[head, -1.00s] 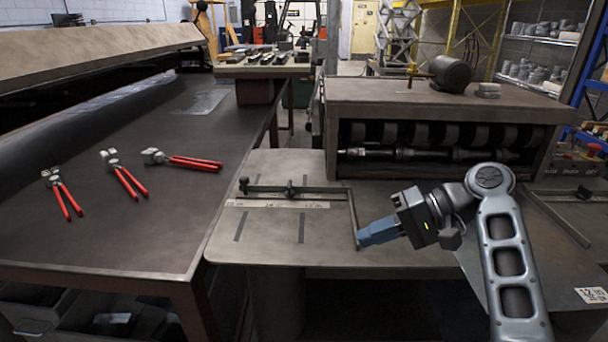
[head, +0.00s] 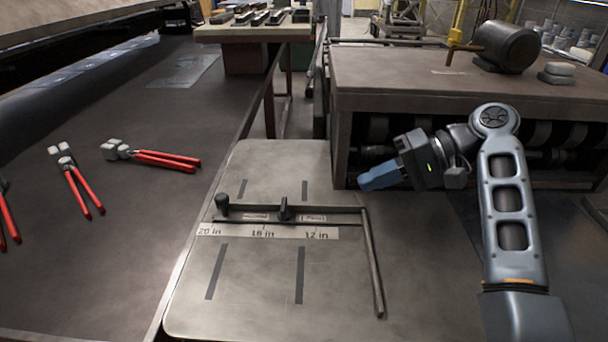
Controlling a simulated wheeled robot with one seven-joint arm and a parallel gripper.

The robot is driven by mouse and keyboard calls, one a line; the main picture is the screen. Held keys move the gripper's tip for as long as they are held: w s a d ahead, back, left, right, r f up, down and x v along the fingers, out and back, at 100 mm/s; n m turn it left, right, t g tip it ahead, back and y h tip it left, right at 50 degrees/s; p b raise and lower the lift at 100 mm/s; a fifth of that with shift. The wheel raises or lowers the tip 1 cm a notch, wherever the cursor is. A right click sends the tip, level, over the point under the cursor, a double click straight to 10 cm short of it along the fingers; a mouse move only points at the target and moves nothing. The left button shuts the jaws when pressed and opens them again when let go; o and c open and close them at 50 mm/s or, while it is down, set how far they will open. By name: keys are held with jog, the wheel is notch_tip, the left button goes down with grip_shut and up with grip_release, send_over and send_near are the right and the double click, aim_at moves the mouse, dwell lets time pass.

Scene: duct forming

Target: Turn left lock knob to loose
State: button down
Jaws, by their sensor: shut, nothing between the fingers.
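The gauge fence, a dark bar (head: 335,210) with a long arm toward the front, lies on the metal side table (head: 230,310). A dark round lock knob (head: 222,203) stands at the bar's left end, above the 20 in end of the scale strip (head: 250,231). A second dark upright piece (head: 284,208) stands near the bar's middle. My gripper (head: 364,184) has blue fingers, shut and empty. It is held above and to the right of the bar, well apart from the left knob, pointing left.
Red-handled pliers (head: 160,158) and other red-handled tools lie on the dark bench (head: 140,240) at left. The roller machine (head: 400,75) stands behind and right of the side table. The space over the table's left part is clear.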

jog(key=shift+w+a+f, duration=0.15)
jog(key=shift+w+a, duration=0.2)
jog(key=shift+w, duration=0.1)
jog(key=p, duration=0.2)
send_near(287, 206)
jog(key=x, duration=0.4)
jog(key=shift+w+a+f, duration=0.1)
jog(key=shift+w+f, duration=0.05)
jog(key=shift+w, duration=0.05)
jog(key=shift+a+f, duration=0.1)
jog(key=shift+a, duration=0.8)
